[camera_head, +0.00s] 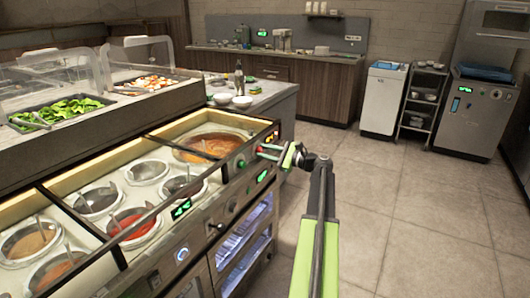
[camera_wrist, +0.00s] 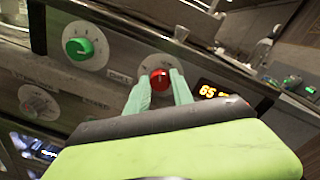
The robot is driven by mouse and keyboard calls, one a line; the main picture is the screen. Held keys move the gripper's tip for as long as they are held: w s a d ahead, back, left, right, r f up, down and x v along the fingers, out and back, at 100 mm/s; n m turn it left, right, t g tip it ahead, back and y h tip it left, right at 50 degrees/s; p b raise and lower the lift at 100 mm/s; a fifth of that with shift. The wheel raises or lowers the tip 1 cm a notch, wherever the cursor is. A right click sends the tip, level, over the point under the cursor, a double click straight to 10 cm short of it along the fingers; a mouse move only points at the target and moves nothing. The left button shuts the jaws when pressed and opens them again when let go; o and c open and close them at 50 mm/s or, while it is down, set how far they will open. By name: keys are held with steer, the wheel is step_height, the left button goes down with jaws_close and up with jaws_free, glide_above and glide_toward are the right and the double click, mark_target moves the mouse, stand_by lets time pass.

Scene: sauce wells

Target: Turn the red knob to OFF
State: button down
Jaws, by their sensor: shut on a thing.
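The red knob (camera_wrist: 159,79) sits on a pale round dial on the counter's front panel, in the middle of the wrist view. My gripper (camera_wrist: 160,84) has its two pale green fingers on either side of the knob, shut on it. In the head view my gripper (camera_head: 270,152) reaches the panel at the right end of the sauce counter, and the red knob there is mostly hidden by the fingers. An amber display (camera_wrist: 214,91) is lit just right of the knob. The knob's pointer and the OFF mark cannot be made out.
A green knob (camera_wrist: 85,47) is left of the red one, with another dial (camera_wrist: 39,102) below it. The counter (camera_head: 215,209) holds several sauce wells, including a large orange one (camera_head: 206,146). Open tiled floor (camera_head: 425,220) lies to the right.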

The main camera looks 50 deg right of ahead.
steer(key=n, duration=0.5)
steer(key=shift+a+n, duration=0.1)
steer(key=shift+n, duration=0.2)
steer(key=n, duration=0.5)
steer(key=shift+f+h, duration=0.1)
steer(key=shift+h, duration=0.3)
steer(key=c, duration=1.1)
jaws_free()
steer(key=p+v, duration=0.1)
steer(key=v, duration=1.6)
steer(key=shift+s, duration=0.25)
